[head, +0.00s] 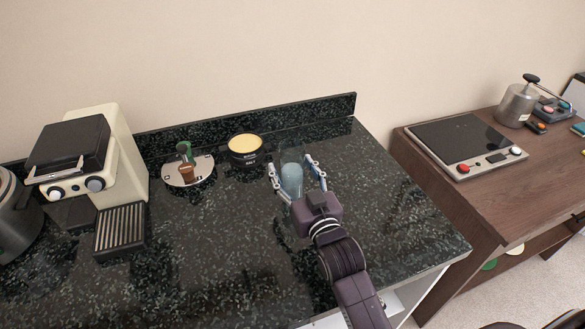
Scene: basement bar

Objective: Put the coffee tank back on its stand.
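A translucent blue, rounded container (291,180), which may be the coffee tank, stands on the dark speckled counter near the middle. My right gripper (292,167) is open, with one finger on each side of it. Small gaps seem to show between the fingers and its sides. Its lower front is hidden by my gripper. A cream coffee machine (122,150) with a black top and a ribbed drip tray (120,228) stands at the left. I cannot tell which thing is the stand. My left gripper is not in view.
Behind the container is a black tin (245,150) with a yellow top. Left of it, a round pale plate (201,174) holds a small brown and green item. A dark pot (15,225) is at the left edge. The front middle counter is clear. A wooden table (420,160) stands right.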

